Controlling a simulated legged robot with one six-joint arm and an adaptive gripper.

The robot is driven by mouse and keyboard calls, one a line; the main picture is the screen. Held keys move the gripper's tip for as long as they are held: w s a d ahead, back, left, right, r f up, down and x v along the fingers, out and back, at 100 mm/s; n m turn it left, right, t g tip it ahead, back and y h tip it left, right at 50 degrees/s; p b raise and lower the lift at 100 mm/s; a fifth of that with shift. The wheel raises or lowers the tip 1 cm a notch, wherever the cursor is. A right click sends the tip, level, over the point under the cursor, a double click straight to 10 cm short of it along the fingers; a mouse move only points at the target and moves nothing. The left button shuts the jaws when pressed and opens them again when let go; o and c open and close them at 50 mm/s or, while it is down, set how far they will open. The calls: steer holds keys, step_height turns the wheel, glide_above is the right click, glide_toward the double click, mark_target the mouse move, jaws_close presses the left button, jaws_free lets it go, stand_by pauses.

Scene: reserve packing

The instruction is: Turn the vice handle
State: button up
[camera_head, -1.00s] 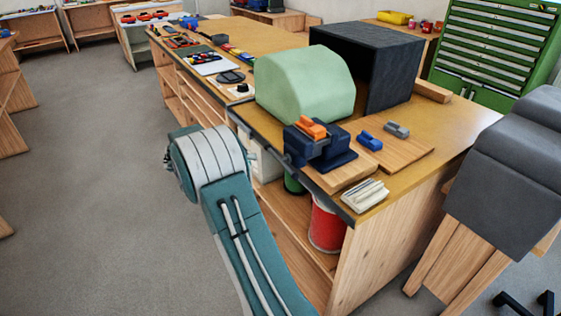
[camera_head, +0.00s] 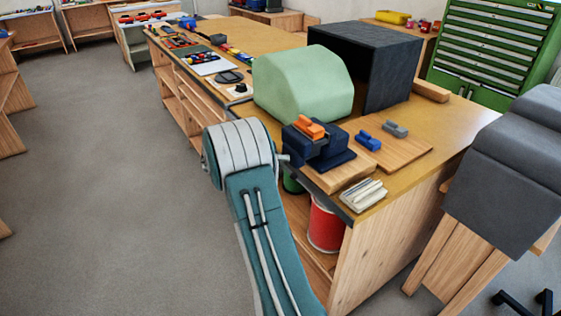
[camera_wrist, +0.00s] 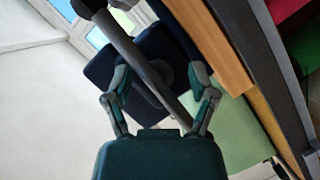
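The dark blue vice (camera_head: 322,158) stands on a wooden board at the bench's front edge, with an orange piece (camera_head: 311,128) on top. In the wrist view its dark blue body (camera_wrist: 150,75) lies beyond my gripper. The grey vice handle (camera_wrist: 133,50), a long bar, runs diagonally through the wrist view, between my fingers. My gripper (camera_wrist: 160,75) is open, with its two fingers spread on either side of the bar. I cannot tell whether a finger touches it. In the head view my arm hides the gripper.
Blue and grey small blocks (camera_head: 368,141) lie on the board right of the vice. A pale green rounded block (camera_head: 300,85) and a dark open box (camera_head: 378,60) stand behind. A stack of cards (camera_head: 363,194) lies at the bench's front corner. The floor (camera_head: 110,200) at left is clear.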

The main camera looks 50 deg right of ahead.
jaws_close()
steer(key=m+t, duration=0.2)
steer(key=m, duration=0.1)
steer(key=shift+f+m, duration=0.1)
steer(key=shift+m, duration=0.2)
steer(key=m+t, duration=0.2)
steer(key=shift+f+m, duration=0.1)
steer(key=shift+m, duration=0.3)
steer(key=shift+t, duration=0.3)
steer(key=shift+a, duration=0.1)
steer(key=shift+o, duration=1.5)
jaws_free()
steer(key=shift+w, duration=0.1)
